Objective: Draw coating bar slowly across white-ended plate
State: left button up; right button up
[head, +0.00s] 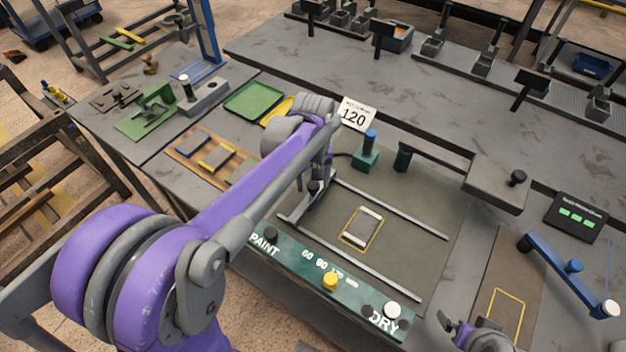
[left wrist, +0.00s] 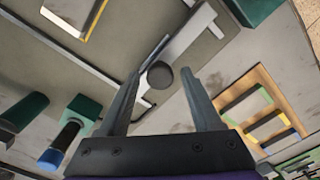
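The white-ended plate (head: 362,228) lies inside a yellow outline on the dark coating bed, between two rails. Part of it shows at the top left of the left wrist view (left wrist: 68,17). The coating bar (head: 308,208) stands across the rails to the left of the plate, apart from it. My left gripper (left wrist: 160,74) is open, with a dark round knob (left wrist: 160,76) of the bar assembly between its fingers; I cannot tell whether they touch it. In the head view my left forearm partly hides this gripper (head: 318,182). My right gripper (head: 480,336) is cut off at the bottom edge.
The front panel carries a yellow button (head: 330,281) and a white button (head: 392,310) by DRY. A green post with a blue top (head: 368,150) and a "120" sign (head: 355,116) stand behind the bed. A blue lever (head: 565,270) is at the right.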

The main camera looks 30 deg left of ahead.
pick_arm(q)
grip_shut()
dwell(1.2)
